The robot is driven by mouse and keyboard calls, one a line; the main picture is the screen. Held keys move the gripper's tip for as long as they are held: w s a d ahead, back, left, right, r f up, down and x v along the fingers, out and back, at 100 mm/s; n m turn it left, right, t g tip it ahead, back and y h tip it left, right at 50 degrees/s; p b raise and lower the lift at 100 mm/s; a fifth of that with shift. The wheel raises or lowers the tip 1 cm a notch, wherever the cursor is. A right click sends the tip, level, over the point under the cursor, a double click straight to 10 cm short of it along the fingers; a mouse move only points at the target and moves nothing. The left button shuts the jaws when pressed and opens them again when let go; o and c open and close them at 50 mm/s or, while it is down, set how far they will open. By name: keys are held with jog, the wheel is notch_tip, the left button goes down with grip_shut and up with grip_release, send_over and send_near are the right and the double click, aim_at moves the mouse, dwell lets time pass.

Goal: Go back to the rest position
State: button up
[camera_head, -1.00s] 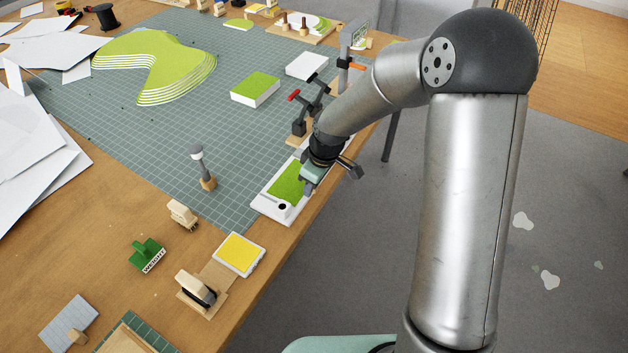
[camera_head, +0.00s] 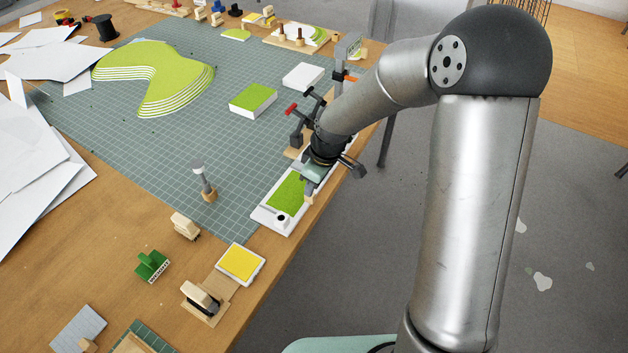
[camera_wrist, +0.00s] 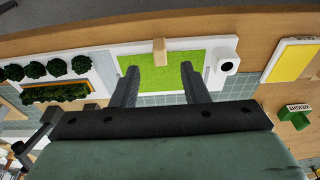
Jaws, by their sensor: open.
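My gripper (camera_wrist: 158,88) is open and empty in the wrist view, its two dark fingers apart above a white tray (camera_wrist: 222,45) with a green grass panel (camera_wrist: 148,72). A small wooden block (camera_wrist: 159,50) shows on the far edge of the green panel, between the fingers' directions. In the head view my gripper (camera_head: 308,186) hangs over the right edge of the table, above the white tray (camera_head: 270,219) with its green panel (camera_head: 286,190). The arm hides part of the tray there.
Close by are a yellow pad (camera_head: 241,262), a wooden stamp stand (camera_head: 203,300), a green stamp (camera_head: 152,266) and a small lamp-like post (camera_head: 204,183). A layered green hill (camera_head: 150,75) lies on the cutting mat (camera_head: 160,150).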

jog(key=shift+d+r, duration=0.1)
jog(key=shift+r, duration=0.45)
jog(key=s+d+r+m, duration=0.4)
jog(key=s, duration=0.4)
jog(key=s+d+r+m+h, duration=0.1)
jog(key=s+d+r+m, duration=0.2)
jog(key=s, duration=0.4)
jog(key=s+d+r+m+h, duration=0.1)
jog(key=s+d+r+m, duration=0.3)
jog(key=s, duration=0.4)
jog(key=shift+s+d+r+m+g, duration=0.3)
jog(key=shift+d+r+g, duration=0.1)
jog(key=shift+d+r, duration=0.45)
